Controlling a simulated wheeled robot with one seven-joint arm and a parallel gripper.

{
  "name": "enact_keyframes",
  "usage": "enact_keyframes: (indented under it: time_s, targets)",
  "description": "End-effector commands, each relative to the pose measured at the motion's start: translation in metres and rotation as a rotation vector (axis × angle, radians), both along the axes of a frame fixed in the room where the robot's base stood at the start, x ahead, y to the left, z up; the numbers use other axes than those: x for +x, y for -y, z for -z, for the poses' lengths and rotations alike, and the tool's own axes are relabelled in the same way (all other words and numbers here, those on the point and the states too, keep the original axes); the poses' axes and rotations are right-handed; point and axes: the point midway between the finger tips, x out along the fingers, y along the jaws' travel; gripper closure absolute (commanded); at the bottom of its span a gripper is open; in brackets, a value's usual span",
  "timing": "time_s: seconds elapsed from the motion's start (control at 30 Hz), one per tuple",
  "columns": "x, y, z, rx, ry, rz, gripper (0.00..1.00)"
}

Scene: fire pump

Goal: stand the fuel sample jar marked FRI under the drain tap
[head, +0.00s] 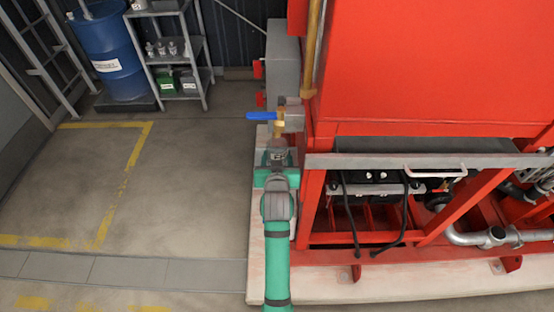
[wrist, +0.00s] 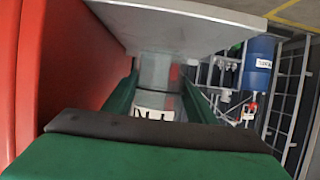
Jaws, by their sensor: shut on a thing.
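The drain tap (head: 280,122) is brass with a blue lever handle and sticks out at the left side of the red tank unit. My gripper (head: 275,172) is directly below the tap in the head view, shut on a clear grey-looking jar (head: 278,155). In the wrist view, the jar (wrist: 157,85) sits between the green fingers (wrist: 160,100) with a white label and dark letters, partly hidden and upside down, so I cannot read the mark. A grey plate (wrist: 180,25) lies at the jar's base end. I cannot tell whether the jar rests on it.
The red tank (head: 430,65) and its frame stand close on the right, with a battery and pipes below. A metal shelf (head: 172,50) with several jars and cans stands at back left beside a blue drum (head: 105,45). The yellow-marked floor at left is clear.

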Motion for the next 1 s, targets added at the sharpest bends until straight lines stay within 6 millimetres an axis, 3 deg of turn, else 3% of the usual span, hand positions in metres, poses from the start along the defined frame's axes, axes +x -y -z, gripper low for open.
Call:
enact_keyframes:
  time_s: [0.1, 0.47, 0.5, 0.57, 1.0]
  targets:
    - [-0.0004, 0.0001, 0.0127, 0.0, -0.001, 0.0, 0.75]
    - [-0.0002, 0.0001, 0.0151, 0.0, 0.001, 0.0, 0.75]
    - [-0.0002, 0.0002, 0.0155, 0.0, 0.001, 0.0, 0.44]
    - [-0.0002, 0.0002, 0.0153, 0.0, 0.001, 0.0, 0.3]
    - [-0.0063, 0.0001, 0.0104, 0.0, 0.0, 0.0, 0.3]
